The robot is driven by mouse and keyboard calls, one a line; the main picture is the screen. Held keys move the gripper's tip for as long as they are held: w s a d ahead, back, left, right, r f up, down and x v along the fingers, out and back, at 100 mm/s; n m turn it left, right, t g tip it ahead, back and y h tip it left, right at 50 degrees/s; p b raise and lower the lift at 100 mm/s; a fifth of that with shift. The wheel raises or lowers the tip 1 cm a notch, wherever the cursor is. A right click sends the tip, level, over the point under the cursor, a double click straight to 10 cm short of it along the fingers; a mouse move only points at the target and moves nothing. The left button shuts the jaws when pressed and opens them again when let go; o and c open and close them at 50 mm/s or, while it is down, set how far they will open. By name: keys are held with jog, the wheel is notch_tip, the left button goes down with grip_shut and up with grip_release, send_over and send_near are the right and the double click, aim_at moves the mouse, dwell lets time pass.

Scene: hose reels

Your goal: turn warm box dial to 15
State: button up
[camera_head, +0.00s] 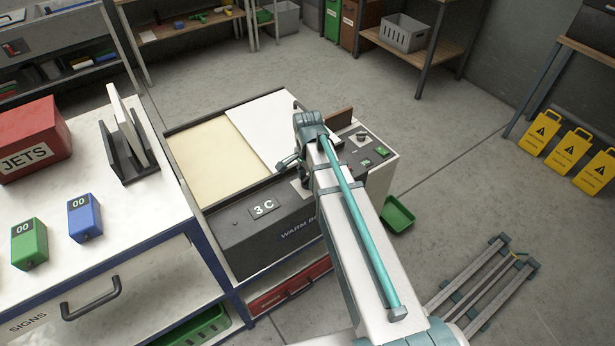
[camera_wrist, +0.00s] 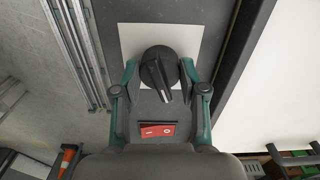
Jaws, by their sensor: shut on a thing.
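The warm box (camera_head: 252,240) is a dark grey unit at the centre of the head view, and its display (camera_head: 263,208) reads "3 C". In the wrist view its round black dial (camera_wrist: 157,66) sits on a white plate, with its raised grip slightly tilted. My gripper (camera_wrist: 160,70) is shut on the dial, one teal finger on each side. In the head view my arm hides the dial and most of the gripper. Any scale marks around the dial are not readable.
A red rocker switch (camera_wrist: 157,130) sits just below the dial, close between my fingers. A white bench (camera_head: 150,255) with a red box (camera_head: 30,140) stands at the left. A green bin (camera_head: 398,215) and a metal rack (camera_head: 480,285) lie at the right.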

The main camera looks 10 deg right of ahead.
aim_at(308, 177)
jog(key=m, duration=0.4)
jog(key=shift+m, duration=2.9)
jog(key=o, duration=1.1)
jog(key=shift+o, duration=0.2)
jog(key=shift+r, duration=0.1)
notch_tip(308, 177, up, 12)
